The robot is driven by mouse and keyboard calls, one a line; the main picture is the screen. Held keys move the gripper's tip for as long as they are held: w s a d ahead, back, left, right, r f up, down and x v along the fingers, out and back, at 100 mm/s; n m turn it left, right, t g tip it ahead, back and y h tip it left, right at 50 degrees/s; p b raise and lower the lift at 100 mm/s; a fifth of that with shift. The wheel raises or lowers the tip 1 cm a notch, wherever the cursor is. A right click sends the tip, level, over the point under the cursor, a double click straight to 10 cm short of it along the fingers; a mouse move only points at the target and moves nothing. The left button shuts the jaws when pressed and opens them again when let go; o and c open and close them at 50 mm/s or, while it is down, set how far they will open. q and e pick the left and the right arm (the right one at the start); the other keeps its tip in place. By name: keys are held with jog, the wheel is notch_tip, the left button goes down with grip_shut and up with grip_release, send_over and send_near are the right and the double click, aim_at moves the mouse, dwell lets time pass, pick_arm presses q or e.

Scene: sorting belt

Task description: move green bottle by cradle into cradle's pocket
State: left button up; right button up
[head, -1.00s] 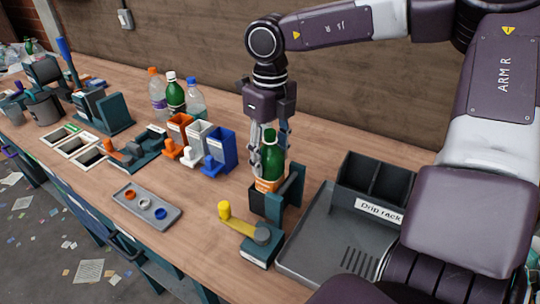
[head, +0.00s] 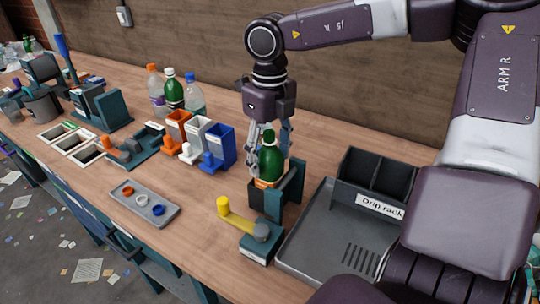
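The green bottle (head: 270,158), with an orange label, stands upright in the dark pocket of the cradle (head: 291,189). The pocket hides its lower part. My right gripper (head: 268,148) comes down from above, with its fingers on both sides of the bottle's neck and shoulder. Whether the fingers touch the bottle or stand slightly apart from it cannot be made out. A yellow-knobbed lever (head: 236,220) sits on a base at the cradle's front. My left gripper is not in view.
A grey drip rack tray (head: 312,262) stands close right of the cradle. Orange, white and blue bins (head: 222,147) are to the left, with several bottles behind, including another green one (head: 174,93). A small tray of rings (head: 167,215) lies front left. Bare wood separates it from the cradle.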

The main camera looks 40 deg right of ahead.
aim_at(269, 132)
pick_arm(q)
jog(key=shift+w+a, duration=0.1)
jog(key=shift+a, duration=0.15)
pick_arm(e)
jog(key=shift+o, duration=0.6)
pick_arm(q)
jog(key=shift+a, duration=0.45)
pick_arm(e)
jog(key=shift+r, duration=4.05)
